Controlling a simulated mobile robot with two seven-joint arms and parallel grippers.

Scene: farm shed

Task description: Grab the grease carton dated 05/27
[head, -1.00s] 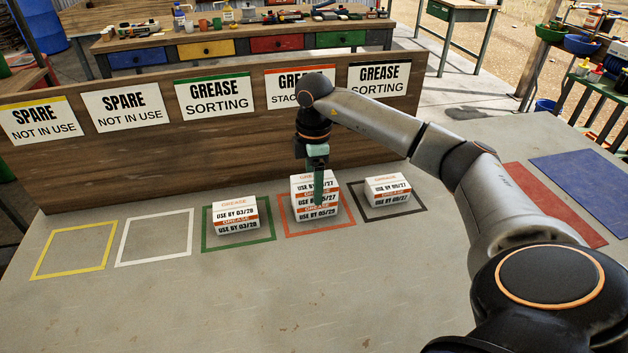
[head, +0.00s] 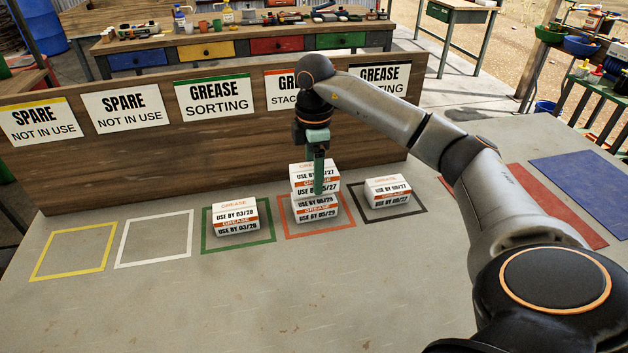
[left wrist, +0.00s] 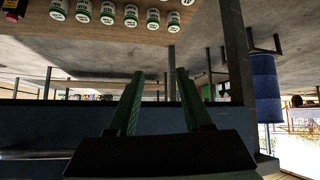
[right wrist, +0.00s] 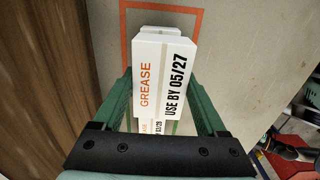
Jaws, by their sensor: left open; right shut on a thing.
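My right gripper (head: 319,186) is shut on the white grease carton marked USE BY 05/27 (head: 303,186). Its fingers press the carton's sides, and the carton shows large between them in the right wrist view (right wrist: 165,75). The carton is just above a second carton (head: 312,215), which reads 05/29 and sits in the orange outlined square. The gap between them is small and partly hidden by a finger. My left gripper (left wrist: 158,80) is open and empty in the left wrist view, away from the cartons.
A carton (head: 235,217) marked 03/28 sits in the green square. Another (head: 388,190) with small, hard-to-read print sits in the brown square. The white square (head: 155,240) and yellow square (head: 73,252) are empty. A wooden board (head: 240,150) with signs stands behind.

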